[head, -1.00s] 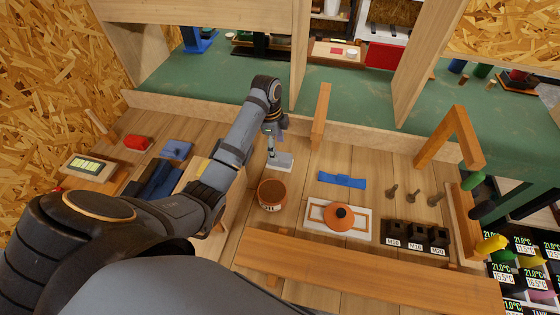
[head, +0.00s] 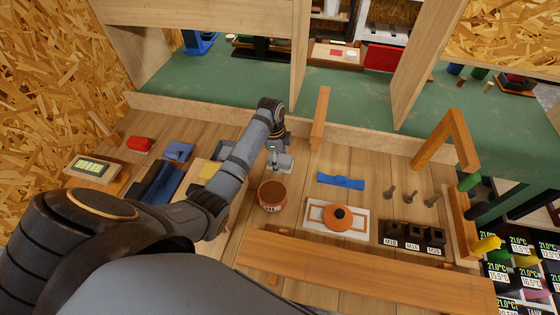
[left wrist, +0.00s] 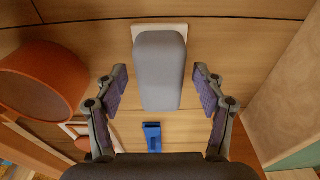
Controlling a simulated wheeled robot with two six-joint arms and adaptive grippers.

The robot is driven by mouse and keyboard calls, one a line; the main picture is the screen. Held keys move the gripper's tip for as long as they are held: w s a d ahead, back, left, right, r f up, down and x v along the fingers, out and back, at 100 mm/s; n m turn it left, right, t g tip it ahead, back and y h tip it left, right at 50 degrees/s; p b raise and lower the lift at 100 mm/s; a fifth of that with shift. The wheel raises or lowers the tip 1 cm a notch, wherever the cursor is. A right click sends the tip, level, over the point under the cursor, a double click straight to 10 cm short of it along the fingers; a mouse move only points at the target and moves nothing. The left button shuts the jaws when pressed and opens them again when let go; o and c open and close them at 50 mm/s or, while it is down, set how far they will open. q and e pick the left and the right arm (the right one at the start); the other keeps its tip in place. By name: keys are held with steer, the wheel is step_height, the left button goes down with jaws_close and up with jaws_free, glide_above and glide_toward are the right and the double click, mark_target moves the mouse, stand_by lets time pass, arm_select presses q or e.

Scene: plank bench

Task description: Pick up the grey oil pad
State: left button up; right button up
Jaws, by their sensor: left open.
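The grey oil pad is a rounded grey block (left wrist: 160,70) on a pale flat base (left wrist: 178,29). In the head view the pad (head: 284,165) stands on the plank bench just behind the brown-topped orange pot. My left gripper (left wrist: 159,78) is open, with one finger on each side of the pad and a visible gap on both sides. In the head view my left gripper (head: 277,150) is over the pad and partly hides it. My right gripper is not in view.
The orange pot (head: 272,194) stands close in front of the pad. A wooden post (head: 320,118) rises to its right. A blue strip (head: 341,181), an orange-lidded white tray (head: 312,216) and black labelled blocks (head: 413,236) lie further right. A raised wooden rail (head: 350,268) crosses the front.

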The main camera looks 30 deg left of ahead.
arm_select(q)
steer(key=shift+f, duration=0.1)
stand_by(0.3)
steer(key=c, duration=1.3)
